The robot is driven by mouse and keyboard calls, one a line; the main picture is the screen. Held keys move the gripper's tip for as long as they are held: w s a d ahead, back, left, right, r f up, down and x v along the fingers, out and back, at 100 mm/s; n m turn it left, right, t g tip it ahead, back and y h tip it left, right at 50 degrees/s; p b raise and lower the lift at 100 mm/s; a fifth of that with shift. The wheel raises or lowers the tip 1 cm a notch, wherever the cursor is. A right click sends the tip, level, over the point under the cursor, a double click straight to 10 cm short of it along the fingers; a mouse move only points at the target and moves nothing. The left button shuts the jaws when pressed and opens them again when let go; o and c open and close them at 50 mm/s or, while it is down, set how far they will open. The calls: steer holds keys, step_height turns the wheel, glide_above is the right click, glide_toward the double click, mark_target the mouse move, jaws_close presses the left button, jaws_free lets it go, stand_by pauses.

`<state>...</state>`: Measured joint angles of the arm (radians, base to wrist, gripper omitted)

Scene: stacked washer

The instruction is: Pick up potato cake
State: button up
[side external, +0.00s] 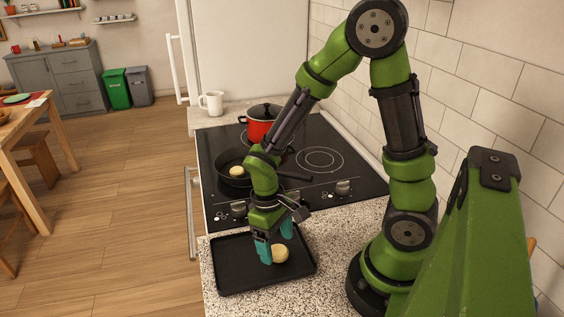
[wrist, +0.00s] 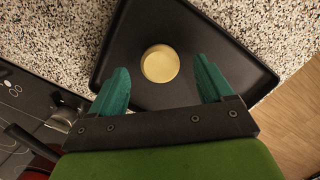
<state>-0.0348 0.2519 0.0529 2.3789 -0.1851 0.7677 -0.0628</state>
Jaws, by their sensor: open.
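A round, pale yellow potato cake (side external: 280,253) lies on a black tray (side external: 232,277) on the counter. In the wrist view the potato cake (wrist: 160,64) sits between and just beyond the teal fingertips, on the tray (wrist: 200,25). My gripper (side external: 276,245) is open and points down over the tray, close beside the cake. In the wrist view my gripper (wrist: 162,78) has its fingers apart with nothing between them. A second pale, round cake (side external: 236,171) lies in a black pan (side external: 233,182) on the stove.
A black stovetop (side external: 345,185) with knobs lies behind the tray. A red pot (side external: 262,122) with a black lid stands on it at the back. A white mug (side external: 211,102) stands on the far counter. The tiled wall (side external: 470,80) bounds the right side.

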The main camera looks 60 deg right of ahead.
steer(key=shift+s+f, duration=0.1)
steer(key=shift+f, duration=0.8)
steer(key=shift+c, duration=0.5)
steer(key=c, duration=1)
steer(key=shift+r, duration=0.1)
